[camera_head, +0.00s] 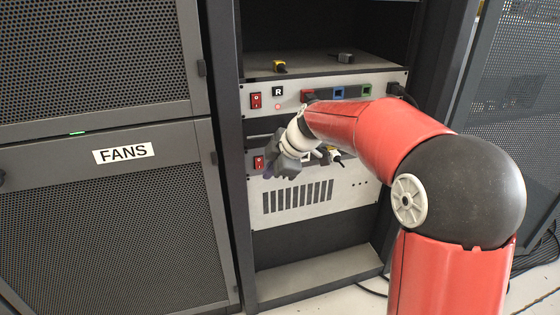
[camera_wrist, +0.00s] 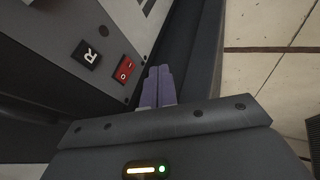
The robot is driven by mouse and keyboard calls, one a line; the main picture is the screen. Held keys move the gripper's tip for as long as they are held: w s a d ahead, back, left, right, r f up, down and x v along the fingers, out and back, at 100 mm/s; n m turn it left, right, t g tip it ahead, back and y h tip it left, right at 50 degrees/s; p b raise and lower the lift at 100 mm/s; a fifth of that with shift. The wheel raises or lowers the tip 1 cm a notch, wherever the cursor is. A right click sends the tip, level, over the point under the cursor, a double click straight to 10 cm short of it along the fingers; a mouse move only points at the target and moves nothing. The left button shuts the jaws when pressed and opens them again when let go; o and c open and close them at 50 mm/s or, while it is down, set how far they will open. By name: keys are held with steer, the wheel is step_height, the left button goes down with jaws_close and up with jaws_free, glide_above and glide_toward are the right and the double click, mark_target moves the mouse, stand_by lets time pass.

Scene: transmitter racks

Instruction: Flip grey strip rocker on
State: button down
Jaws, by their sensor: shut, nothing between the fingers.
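A light grey strip panel (camera_head: 375,80) with sockets crosses the open rack in the head view. At its left end are a red rocker (camera_head: 255,100), a black R label (camera_head: 277,91) and a small reddish lamp (camera_head: 278,106). A second red rocker (camera_head: 259,162) sits on the vented grey panel below. My gripper (camera_head: 267,172) is in front of that lower panel, close to its rocker. In the wrist view, the shut, empty fingers (camera_wrist: 158,74) are right of a red rocker (camera_wrist: 123,69) and an R label (camera_wrist: 88,54); I cannot tell whether they touch anything.
A dark rack post (camera_head: 228,150) stands just left of the panels. A mesh cabinet labelled FANS (camera_head: 123,152) is further left. My arm hides part of both panels' right side.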

mark_target(257, 167)
steer(key=shift+w+a+f, duration=0.25)
steer(key=shift+w, duration=0.45)
steer(key=shift+w+a+f, duration=0.2)
steer(key=shift+w+a, duration=0.1)
steer(key=shift+w, duration=0.4)
steer(key=shift+w+a+f, duration=0.25)
steer(key=shift+w, duration=0.45)
steer(key=shift+w+f, duration=0.2)
steer(key=shift+f, duration=0.05)
steer(key=shift+r, duration=0.15)
steer(key=shift+w+r+p, duration=0.1)
steer(key=shift+r+p, duration=0.2)
steer(key=shift+r, duration=0.6)
steer(key=shift+a, duration=0.1)
